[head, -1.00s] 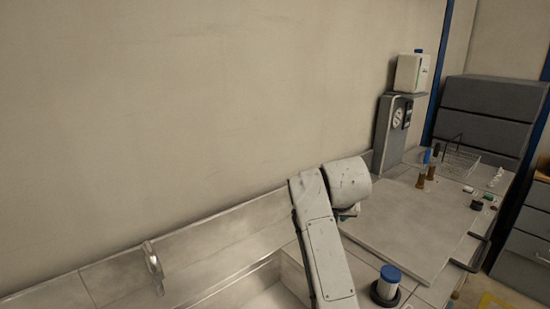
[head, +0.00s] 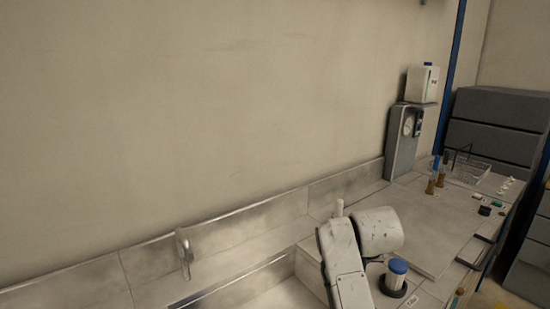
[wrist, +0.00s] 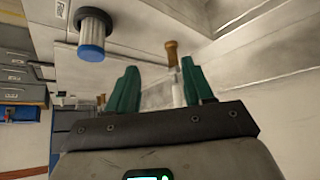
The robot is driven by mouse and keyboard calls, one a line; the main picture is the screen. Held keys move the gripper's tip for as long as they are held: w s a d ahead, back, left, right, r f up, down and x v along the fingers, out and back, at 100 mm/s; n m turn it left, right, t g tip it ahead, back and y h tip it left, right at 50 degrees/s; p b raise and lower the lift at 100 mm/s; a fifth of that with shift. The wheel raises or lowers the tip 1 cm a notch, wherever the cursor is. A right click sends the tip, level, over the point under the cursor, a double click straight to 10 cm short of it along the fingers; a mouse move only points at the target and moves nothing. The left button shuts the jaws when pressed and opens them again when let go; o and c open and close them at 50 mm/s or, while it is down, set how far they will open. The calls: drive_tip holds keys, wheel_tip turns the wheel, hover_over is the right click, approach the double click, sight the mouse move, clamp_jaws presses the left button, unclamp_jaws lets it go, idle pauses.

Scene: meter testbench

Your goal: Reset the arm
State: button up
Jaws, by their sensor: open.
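My arm (head: 343,262) is folded over the counter beside the sink in the head view, with its rounded white joint in front of the grey board. My gripper is hidden there. In the wrist view my gripper (wrist: 160,78) has its two green fingers apart. A slim white item with a brown end (wrist: 172,55) shows between the fingers, close to the right one; I cannot tell whether it touches. A blue-capped white bottle (head: 397,273) stands in a dark ring just right of my arm. It also shows in the wrist view (wrist: 92,38), left of the fingers.
A grey meter unit (head: 403,143) with a white canister (head: 422,84) on top stands at the back right. Brown-based bottles (head: 436,178), a wire basket (head: 468,170) and small items are on the right counter. A tap (head: 184,253) stands at the sink. Air above the counter is clear.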

drive_tip(key=shift+n+g, duration=0.4)
drive_tip(key=shift+g, duration=0.1)
drive_tip(key=s+d+f, duration=0.1)
drive_tip(key=s+f, duration=0.3)
drive_tip(key=s, duration=0.1)
drive_tip(key=s+d+f, duration=0.2)
drive_tip(key=s+f, duration=0.2)
drive_tip(key=s, duration=0.1)
drive_tip(key=s+d+f, duration=0.2)
drive_tip(key=s+f, duration=0.2)
drive_tip(key=s, duration=0.1)
drive_tip(key=shift+s+f, duration=0.25)
drive_tip(key=shift+s, duration=0.05)
drive_tip(key=s+d+f+g, duration=0.1)
drive_tip(key=s+f, duration=0.2)
drive_tip(key=s, duration=0.7)
drive_tip(key=s+d+f+g, duration=0.1)
drive_tip(key=s+f+g, duration=0.1)
drive_tip(key=s, duration=0.9)
drive_tip(key=s+d+f+g+y, duration=0.1)
drive_tip(key=s+f, duration=0.4)
drive_tip(key=s, duration=0.5)
drive_tip(key=shift+s+d+g, duration=0.15)
drive_tip(key=shift+g, duration=0.45)
